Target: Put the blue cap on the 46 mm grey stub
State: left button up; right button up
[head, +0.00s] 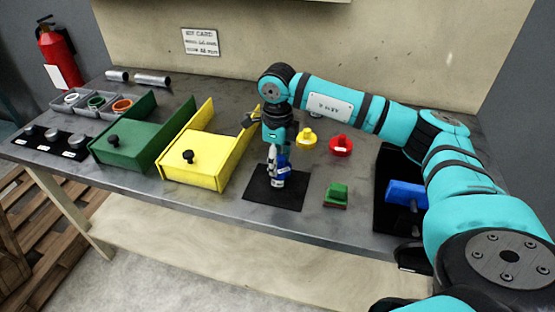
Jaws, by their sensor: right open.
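My right gripper (277,180) points down over the black mat (259,195) in the middle of the table and is open. A blue piece with a white label, which looks like the blue cap (283,161), is at its fingers and partly hidden by them; I cannot tell whether they touch it. Several grey stubs stand on a black strip (17,141) at the far left, among them a middle one (52,134). Their labels are too small to read, so I cannot tell which is 46 mm. My left gripper is not in view.
A green tray (122,157) and a yellow tray (190,172), each with a black knob, stand between the strip and the mat. A blue block (405,192) is farther right.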

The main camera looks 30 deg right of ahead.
jog(key=shift+r, duration=0.1)
notch_tip(320, 180, up, 12)
dwell(0.4)
